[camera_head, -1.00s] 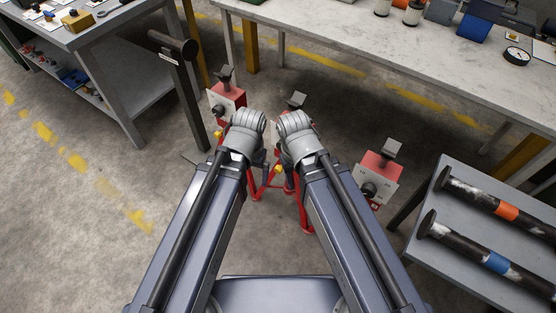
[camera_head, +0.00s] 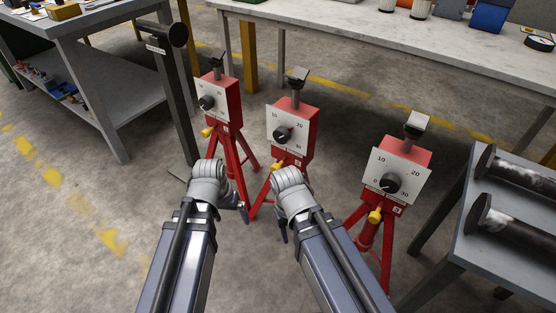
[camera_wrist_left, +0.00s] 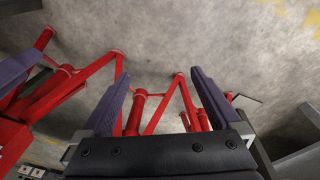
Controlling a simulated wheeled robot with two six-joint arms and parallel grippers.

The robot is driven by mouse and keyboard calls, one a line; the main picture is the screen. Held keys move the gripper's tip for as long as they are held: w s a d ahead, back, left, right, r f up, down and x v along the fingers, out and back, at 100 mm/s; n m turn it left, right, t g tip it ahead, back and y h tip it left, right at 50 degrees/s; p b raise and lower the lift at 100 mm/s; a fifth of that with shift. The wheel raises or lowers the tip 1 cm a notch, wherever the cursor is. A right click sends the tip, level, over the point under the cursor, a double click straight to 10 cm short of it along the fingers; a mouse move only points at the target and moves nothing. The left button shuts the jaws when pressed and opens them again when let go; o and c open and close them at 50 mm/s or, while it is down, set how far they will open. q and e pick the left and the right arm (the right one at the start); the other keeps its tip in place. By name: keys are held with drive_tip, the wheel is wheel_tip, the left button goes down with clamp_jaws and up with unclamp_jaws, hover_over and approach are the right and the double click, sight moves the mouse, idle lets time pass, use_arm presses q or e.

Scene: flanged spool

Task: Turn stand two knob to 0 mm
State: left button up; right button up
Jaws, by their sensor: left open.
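Three red tripod stands carry white dial plates with dark round knobs. The middle stand (camera_head: 297,113) has its knob (camera_head: 283,134) on a plate marked 10, 20 and 30; its small number tag is too small to read. The left stand's knob (camera_head: 207,102) and right stand's knob (camera_head: 390,183) are also clear to see. My left gripper (camera_head: 243,212) hangs low in front of the left stand's legs, apart from every knob. In the left wrist view its jaws (camera_wrist_left: 158,88) are open and empty, with red legs beyond. My right gripper (camera_head: 282,236) points down below the middle stand; its fingers are mostly hidden.
A dark post (camera_head: 176,100) stands left of the stands, beside a grey workbench (camera_head: 100,42). A long table (camera_head: 330,18) runs behind. A grey rack (camera_head: 505,250) with dark spools (camera_head: 510,222) is at the right. Yellow clamps (camera_head: 375,216) stick out below the plates.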

use_arm(q)
drive_tip(key=w+d+f+m+t+h+b, duration=0.3)
drive_tip(key=w+d+f+h+b, duration=0.25)
drive_tip(key=d+b, duration=0.2)
drive_tip(key=w+d+r+m+t+h, duration=0.1)
drive_tip(key=w+r+t+h, duration=0.1)
drive_tip(key=w+r+t, duration=0.3)
drive_tip(key=w+d+r+m+t+h, duration=0.1)
drive_tip(key=w+r+t, duration=0.3)
drive_tip(key=r, duration=0.7)
drive_tip(key=shift+w+d+r+t+h+b, duration=0.2)
drive_tip(key=shift+w+r+t+h+b, duration=0.2)
drive_tip(key=shift+t, duration=0.3)
use_arm(e)
wheel_tip(320, 180, down, 11)
drive_tip(key=shift+r, duration=0.15)
use_arm(q)
drive_tip(key=shift+d, duration=0.1)
